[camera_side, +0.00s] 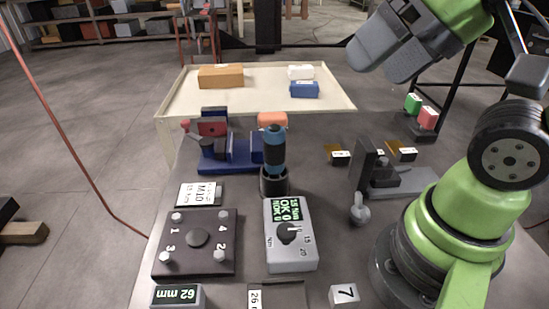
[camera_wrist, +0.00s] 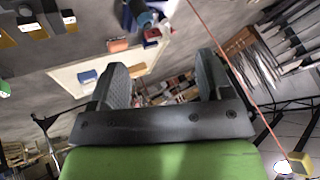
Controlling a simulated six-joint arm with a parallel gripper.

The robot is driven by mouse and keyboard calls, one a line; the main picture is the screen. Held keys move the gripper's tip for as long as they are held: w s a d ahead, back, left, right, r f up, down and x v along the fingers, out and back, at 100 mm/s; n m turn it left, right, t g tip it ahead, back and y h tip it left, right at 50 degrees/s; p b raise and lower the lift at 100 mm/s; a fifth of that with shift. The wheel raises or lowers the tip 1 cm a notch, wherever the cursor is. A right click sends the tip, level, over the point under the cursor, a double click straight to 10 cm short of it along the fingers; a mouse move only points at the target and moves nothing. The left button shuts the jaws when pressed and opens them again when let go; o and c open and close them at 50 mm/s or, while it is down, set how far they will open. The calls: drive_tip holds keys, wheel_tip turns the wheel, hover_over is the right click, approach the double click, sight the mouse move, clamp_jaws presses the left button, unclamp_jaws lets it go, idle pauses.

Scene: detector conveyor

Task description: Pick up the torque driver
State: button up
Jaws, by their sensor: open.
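The torque driver (camera_side: 275,150), with a blue and black body, stands upright in a dark round holder (camera_side: 273,182) near the middle of the bench. In the wrist view a blue and dark form at the top edge looks like the driver (camera_wrist: 140,12), partly cut off. My gripper (camera_side: 381,58) is open and empty, high above the bench to the upper right of the driver and well apart from it. The wrist view shows both fingers (camera_wrist: 162,66) spread with nothing between them. The driver's lower end is hidden inside the holder.
A blue vise (camera_side: 228,155) stands just left of the driver. A setting box with a dial (camera_side: 290,255) and a plate with numbered bolts (camera_side: 195,265) are in front. A black bracket (camera_side: 366,165) is to the right. A cream tray (camera_side: 255,105) with boxes lies behind.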

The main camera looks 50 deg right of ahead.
drive_tip(key=n+g+h, duration=0.2)
drive_tip(key=n+g, duration=0.5)
drive_tip(key=n, duration=2.3)
hover_over(274, 145)
drive_tip(key=w+d, duration=0.2)
drive_tip(key=f, duration=1.1)
drive_tip(key=shift+s+a, duration=0.1)
drive_tip(key=shift+a, duration=0.1)
drive_tip(key=shift+f+n, duration=0.3)
drive_tip(key=shift+n, duration=0.2)
wheel_tip(274, 145, down, 4)
drive_tip(key=shift+r, duration=0.2)
drive_tip(key=shift+s+f, duration=0.15)
drive_tip(key=shift+f, duration=1.35)
drive_tip(key=shift+s+f, duration=0.1)
drive_tip(key=shift+f, duration=1.4)
clamp_jaws()
